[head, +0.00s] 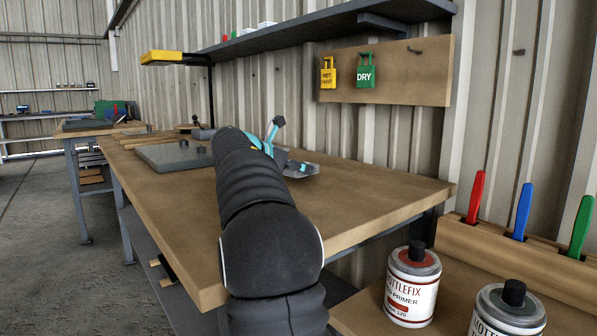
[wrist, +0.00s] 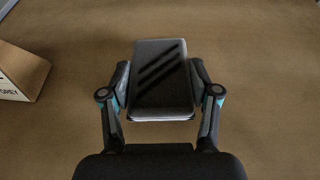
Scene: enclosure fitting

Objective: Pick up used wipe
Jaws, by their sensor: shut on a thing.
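In the wrist view my gripper (wrist: 160,82) is shut on a dark grey rectangular pad (wrist: 162,88), with one finger against each long side. The pad has dark slanting bands across its top and a paler near edge. I cannot tell for sure whether this pad is the used wipe; no other wipe is clear in view. Brown tabletop lies beneath. In the head view my arm reaches over the wooden bench (head: 370,200) and hides most of the gripper; teal parts show beyond it.
A wooden block with lettering (wrist: 22,75) stands left in the wrist view. In the head view, a grey plate (head: 172,156) lies on the bench, a shallow grey tray (head: 303,170) is right of my arm, and a primer can (head: 411,285) stands at front right.

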